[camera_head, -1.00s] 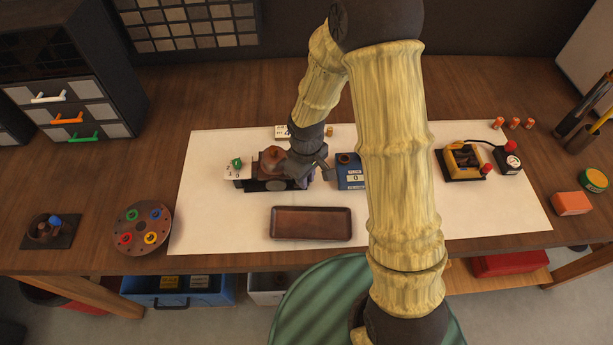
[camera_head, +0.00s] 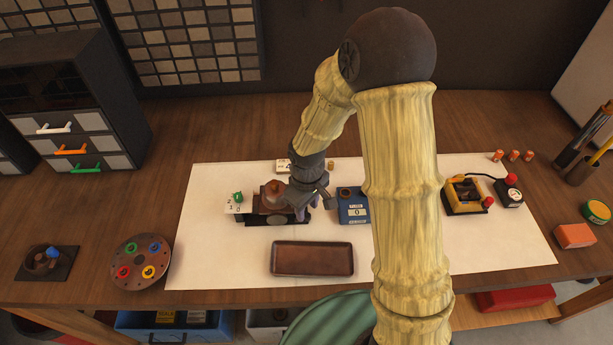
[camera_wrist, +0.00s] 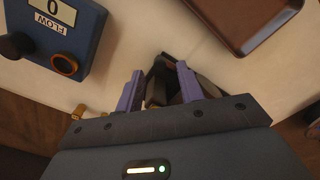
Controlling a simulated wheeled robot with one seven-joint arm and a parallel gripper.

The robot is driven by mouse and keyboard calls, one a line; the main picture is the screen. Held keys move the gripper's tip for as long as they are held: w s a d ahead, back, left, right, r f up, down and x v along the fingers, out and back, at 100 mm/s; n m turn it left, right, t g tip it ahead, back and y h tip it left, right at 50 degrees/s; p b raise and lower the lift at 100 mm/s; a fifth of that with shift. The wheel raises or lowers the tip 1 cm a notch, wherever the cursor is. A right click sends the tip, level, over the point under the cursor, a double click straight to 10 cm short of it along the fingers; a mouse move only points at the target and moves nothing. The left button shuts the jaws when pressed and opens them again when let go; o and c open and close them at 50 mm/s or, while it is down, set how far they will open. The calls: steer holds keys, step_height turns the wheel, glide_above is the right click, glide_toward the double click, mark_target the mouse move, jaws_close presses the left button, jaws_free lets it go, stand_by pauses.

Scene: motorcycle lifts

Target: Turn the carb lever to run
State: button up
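A small dark assembly with a brown domed top (camera_head: 272,193) stands on the white mat, with a white numbered plate (camera_head: 234,207) and a green knob (camera_head: 238,197) at its left end. I cannot make out which part is the carb lever or any run mark. My gripper (camera_head: 309,204) is at the assembly's right side, between it and the blue FLOW box (camera_head: 354,213). In the wrist view my gripper's two purple fingers (camera_wrist: 160,88) are apart. A dark part (camera_wrist: 162,76) shows between and beyond them; contact cannot be told. The gripper hides some of the assembly.
The FLOW box (camera_wrist: 56,40) reads 0, close to my gripper. A brown tray (camera_head: 312,259) lies in front. A round plate with coloured rings (camera_head: 140,262) stands left; a yellow-black device (camera_head: 465,196) stands right. My arm covers the mat's right-centre.

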mark_target(307, 213)
step_height(307, 213, up, 15)
steer(key=shift+r+b, duration=0.2)
steer(key=shift+b, duration=0.1)
stand_by(0.5)
steer(key=s+d+f+m+t, duration=0.2)
steer(key=s+d+f+m, duration=0.1)
steer(key=s+d+m, duration=0.5)
steer(key=s+d, duration=0.1)
steer(key=d, duration=0.2)
steer(key=shift+f+m+t, duration=0.3)
steer(key=shift+f+m, duration=0.1)
steer(key=shift+w+a, duration=0.1)
stand_by(0.6)
stand_by(0.8)
